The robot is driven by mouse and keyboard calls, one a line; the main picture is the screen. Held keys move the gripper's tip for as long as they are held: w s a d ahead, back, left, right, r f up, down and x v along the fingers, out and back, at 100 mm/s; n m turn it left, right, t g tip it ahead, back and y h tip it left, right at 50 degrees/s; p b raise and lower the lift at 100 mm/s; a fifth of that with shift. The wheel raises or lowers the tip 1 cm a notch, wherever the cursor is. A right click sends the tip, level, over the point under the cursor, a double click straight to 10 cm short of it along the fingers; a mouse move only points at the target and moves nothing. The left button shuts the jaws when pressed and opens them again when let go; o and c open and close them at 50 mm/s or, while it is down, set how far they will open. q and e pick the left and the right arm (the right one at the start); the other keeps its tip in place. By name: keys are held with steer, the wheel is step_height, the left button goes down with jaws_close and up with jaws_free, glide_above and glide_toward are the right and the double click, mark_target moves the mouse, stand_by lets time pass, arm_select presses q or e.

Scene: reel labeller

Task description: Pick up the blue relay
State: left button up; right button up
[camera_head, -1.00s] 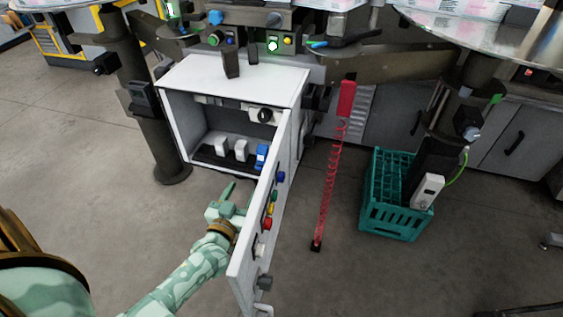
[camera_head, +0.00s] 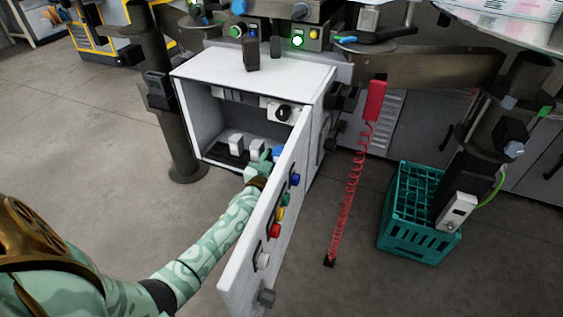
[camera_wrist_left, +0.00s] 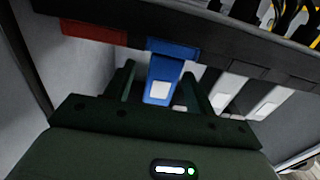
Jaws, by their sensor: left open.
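The blue relay (camera_head: 278,152) sits in the open cabinet, at the right end of a row of relays, partly hidden by my gripper and the door. In the left wrist view the blue relay (camera_wrist_left: 165,72) stands in the middle, with a pale square on its face. My left gripper (camera_head: 262,164) is inside the cabinet opening at the relay. In the left wrist view my left gripper (camera_wrist_left: 161,76) is open, one finger on each side of the blue relay. I cannot tell whether the fingers touch it. My right gripper is not in view.
White relays (camera_head: 236,142) stand left of the blue one on a dark rail. The open cabinet door (camera_head: 262,225), with coloured buttons, stands close on the right of my left arm. A red coiled cord (camera_head: 350,190) and a teal crate (camera_head: 415,235) are further right.

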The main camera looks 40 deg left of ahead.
arm_select(q)
steer(key=shift+w+a+f, duration=0.15)
steer(key=shift+w, duration=0.4)
steer(key=shift+r, duration=0.2)
steer(key=c, duration=1.1)
steer(key=shift+o, duration=0.2)
steer(key=shift+r, duration=0.1)
